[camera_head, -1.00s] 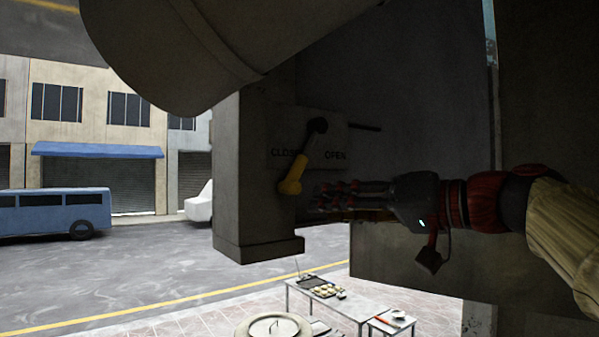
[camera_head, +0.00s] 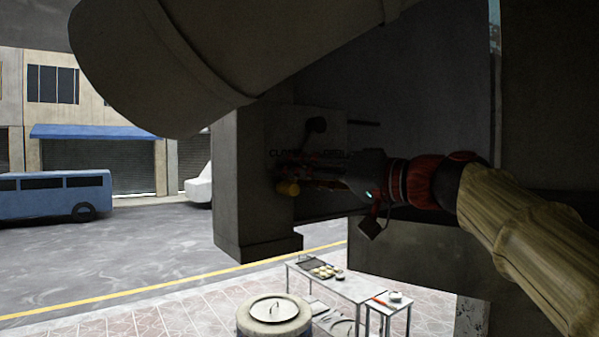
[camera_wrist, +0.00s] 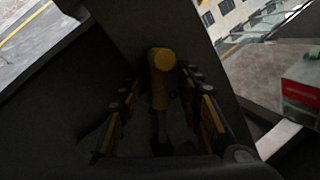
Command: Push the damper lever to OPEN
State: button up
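The damper lever has a dark pivot (camera_head: 316,125) on a plate marked CLOSED at left and OPEN at right. Its yellow handle (camera_head: 288,188) hangs down and to the left, toward the CLOSED side. My gripper (camera_head: 295,172) is at the handle and hides much of the lever and part of the lettering. In the wrist view, the yellow handle (camera_wrist: 162,75) stands between the two fingers of my gripper (camera_wrist: 163,84). The fingers are spread, with dark gaps on both sides of the handle. Contact is not visible there.
The plate sits on a grey block (camera_head: 250,190) under a large grey rounded body (camera_head: 180,60). Below are a table (camera_head: 335,283) with a tray, a small side table (camera_head: 392,305) and a lidded round pot (camera_head: 275,310). A street with a blue bus (camera_head: 50,195) lies behind.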

jog(key=shift+c, duration=0.2)
grip_shut()
dwell(0.3)
dwell(0.4)
